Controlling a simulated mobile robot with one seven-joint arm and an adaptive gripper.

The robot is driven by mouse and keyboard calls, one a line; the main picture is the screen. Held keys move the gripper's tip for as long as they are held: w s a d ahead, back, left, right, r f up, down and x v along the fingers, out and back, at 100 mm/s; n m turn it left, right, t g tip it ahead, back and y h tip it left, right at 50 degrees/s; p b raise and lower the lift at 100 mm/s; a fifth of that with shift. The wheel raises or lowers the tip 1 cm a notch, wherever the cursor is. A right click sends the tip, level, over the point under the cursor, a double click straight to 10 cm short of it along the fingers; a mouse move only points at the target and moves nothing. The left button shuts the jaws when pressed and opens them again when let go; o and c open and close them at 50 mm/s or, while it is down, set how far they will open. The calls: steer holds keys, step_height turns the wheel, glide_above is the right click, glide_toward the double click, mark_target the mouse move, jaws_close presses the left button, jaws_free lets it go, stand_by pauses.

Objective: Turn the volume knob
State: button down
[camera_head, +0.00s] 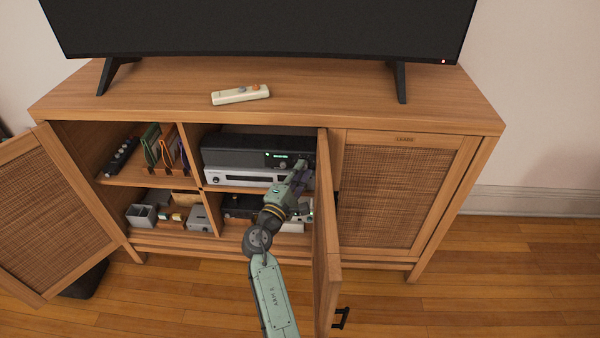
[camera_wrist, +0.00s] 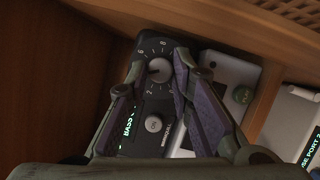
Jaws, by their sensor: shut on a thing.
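A black stereo receiver (camera_head: 235,150) with a small green-lit display sits on the upper middle shelf of the cabinet. In the wrist view, its round grey volume knob (camera_wrist: 160,70) sits inside a ring of white numbers. My gripper (camera_wrist: 160,62) has one finger on either side of the knob and is shut on it. In the head view, my gripper (camera_head: 302,166) is at the right end of the receiver and hides the knob.
The open cabinet door (camera_head: 326,240) stands close along the right of my arm. A silver device (camera_head: 235,177) lies under the receiver. The left door (camera_head: 50,215) is open too. A remote (camera_head: 240,95) lies on the cabinet top below the television (camera_head: 260,25).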

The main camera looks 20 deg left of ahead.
steer(key=c, duration=1.7)
jaws_free()
steer(key=s, duration=0.4)
steer(key=s+f, duration=0.1)
steer(key=s, duration=0.3)
steer(key=s+a, duration=0.1)
steer(key=s, duration=0.3)
steer(key=shift+a+f, duration=0.1)
steer(key=shift+f, duration=0.05)
